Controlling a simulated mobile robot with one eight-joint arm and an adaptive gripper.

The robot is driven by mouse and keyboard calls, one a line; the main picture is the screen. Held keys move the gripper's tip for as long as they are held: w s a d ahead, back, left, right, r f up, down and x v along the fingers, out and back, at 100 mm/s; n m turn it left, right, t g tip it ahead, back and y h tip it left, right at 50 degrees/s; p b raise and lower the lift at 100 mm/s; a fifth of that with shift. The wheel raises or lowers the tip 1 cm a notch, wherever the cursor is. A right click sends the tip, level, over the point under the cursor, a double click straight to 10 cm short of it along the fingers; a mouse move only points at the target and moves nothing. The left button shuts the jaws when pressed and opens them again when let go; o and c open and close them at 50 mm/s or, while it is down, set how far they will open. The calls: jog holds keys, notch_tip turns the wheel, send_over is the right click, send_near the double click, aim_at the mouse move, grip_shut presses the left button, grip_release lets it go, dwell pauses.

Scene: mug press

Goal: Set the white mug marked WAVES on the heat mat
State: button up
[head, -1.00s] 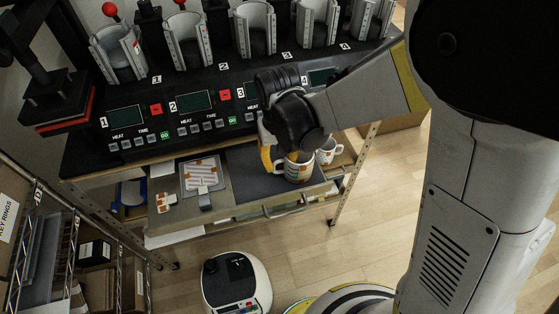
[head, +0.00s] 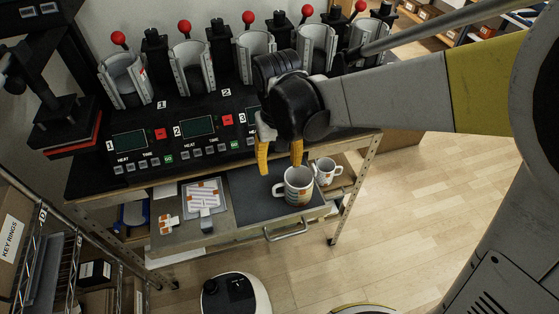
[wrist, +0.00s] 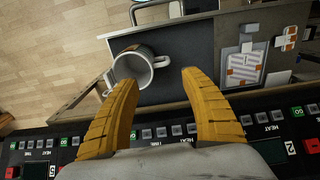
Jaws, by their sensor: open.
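A white mug with coloured bands (head: 295,187) stands upright on the dark grey mat (head: 248,200) on the pulled-out shelf. A second white mug (head: 326,172) with brown patches stands just right of it. No lettering is readable, so I cannot tell which is marked WAVES. My gripper (head: 280,168) is open and empty, with its yellow fingers behind and above the banded mug. In the wrist view a mug (wrist: 124,66) lies beyond the fingertips of my gripper (wrist: 160,80), its handle pointing between them; its inside looks empty.
Behind is a press bench with panels and several upright mug presses (head: 190,68). A drawer handle (head: 287,231) is in front.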

jog(key=s+d+r+m+t, duration=0.1)
jog(key=s+d+r+t, duration=0.2)
jog(key=d, duration=0.6)
jog(key=s+d+r+m+t, duration=0.2)
jog(key=s+d+r+t, duration=0.2)
jog(key=d, duration=0.5)
notch_tip(320, 180, up, 3)
jog(key=shift+s+d+f, duration=0.2)
jog(key=shift+s+d, duration=0.2)
jog(key=shift+s, duration=0.7)
